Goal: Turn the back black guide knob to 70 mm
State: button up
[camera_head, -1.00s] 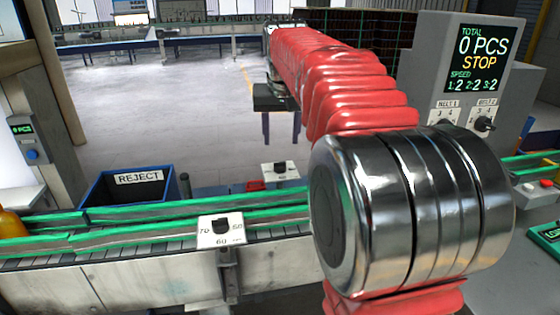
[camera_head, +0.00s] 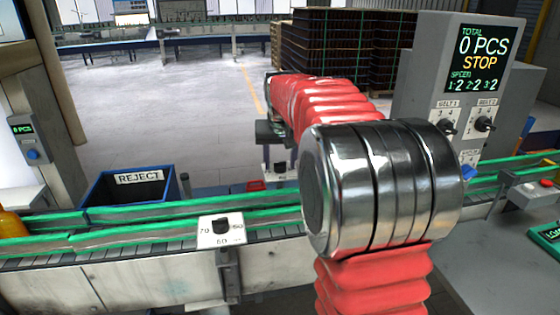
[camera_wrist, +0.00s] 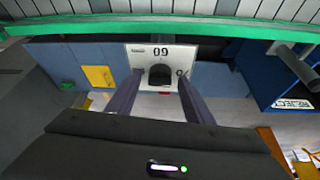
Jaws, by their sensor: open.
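The back black guide knob (camera_wrist: 160,76) sits on a white scale plate (camera_wrist: 148,52) marked 60 in the wrist view, with another number partly covered at its right. In the head view this knob (camera_head: 281,167) shows small behind the conveyor, just below my gripper (camera_head: 273,134). In the wrist view my gripper (camera_wrist: 159,83) is open, its two dark fingers on either side of the knob. I cannot tell whether they touch it or exactly where the knob points. The front guide knob (camera_head: 221,226) is on a nearer white plate marked 70, 60, 50.
The conveyor's green guide rails (camera_head: 130,212) run across in front. A blue REJECT bin (camera_head: 128,190) stands behind it at left. A grey control cabinet (camera_head: 425,80) showing 0 PCS and STOP stands at right. An amber bottle (camera_head: 10,224) is at the far left.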

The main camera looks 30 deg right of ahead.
jog(key=shift+c, duration=0.5)
jog(key=c, duration=0.9)
jog(key=shift+c, duration=0.2)
jog(key=shift+n+y, duration=0.3)
jog(key=shift+n, duration=0.4)
jog(key=o, duration=1)
jog(key=shift+o, duration=0.2)
